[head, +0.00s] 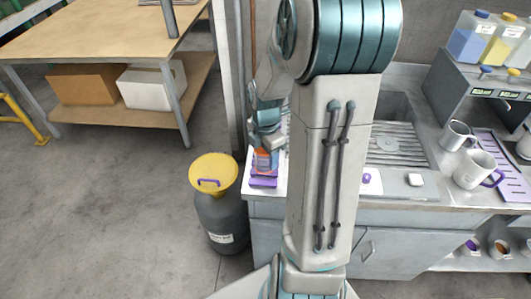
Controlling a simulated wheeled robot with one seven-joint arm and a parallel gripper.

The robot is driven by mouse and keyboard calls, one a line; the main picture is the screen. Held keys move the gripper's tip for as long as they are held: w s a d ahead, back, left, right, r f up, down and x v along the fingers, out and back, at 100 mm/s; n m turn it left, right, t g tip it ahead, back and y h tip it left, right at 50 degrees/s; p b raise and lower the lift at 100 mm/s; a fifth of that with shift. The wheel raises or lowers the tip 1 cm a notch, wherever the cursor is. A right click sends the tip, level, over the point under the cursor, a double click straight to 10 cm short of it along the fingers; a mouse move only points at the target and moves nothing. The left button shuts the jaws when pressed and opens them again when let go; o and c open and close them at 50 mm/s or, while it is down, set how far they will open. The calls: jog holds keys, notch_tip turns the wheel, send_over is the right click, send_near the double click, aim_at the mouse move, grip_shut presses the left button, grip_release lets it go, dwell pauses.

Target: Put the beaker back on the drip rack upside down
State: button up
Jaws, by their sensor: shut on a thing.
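My gripper (264,147) points down over the left end of the counter, partly hidden behind my own arm. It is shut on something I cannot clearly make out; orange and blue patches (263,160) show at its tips. A purple object (264,180) lies just below on the counter; contact with the gripper is unclear. On the right stand a whitish mug-like vessel with a purple handle (474,169) and a smaller pale vessel (457,136). I cannot tell which thing is the beaker. A purple slotted rack (513,185) lies beside them.
A ribbed metal drainboard (398,152) and sink (392,106) lie behind my arm. A grey drum with a yellow lid (214,172) stands left of the counter. A shelf with bottles (468,38) rises at back right. A wooden table (100,38) stands at far left.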

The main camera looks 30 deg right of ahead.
jog(key=shift+f+b, duration=0.3)
jog(key=shift+f, duration=0.25)
jog(key=o, duration=1.2)
jog(key=shift+c, duration=0.2)
notch_tip(320, 180, up, 14)
jog(key=shift+f, duration=0.1)
jog(key=shift+a, duration=0.1)
jog(key=s+a+r+m+t, duration=0.1)
jog(key=s+a+m+t, duration=0.2)
jog(key=s+a+m, duration=0.9)
jog(key=m, duration=0.7)
jog(key=shift+s+a, duration=0.15)
jog(key=shift+s, duration=0.25)
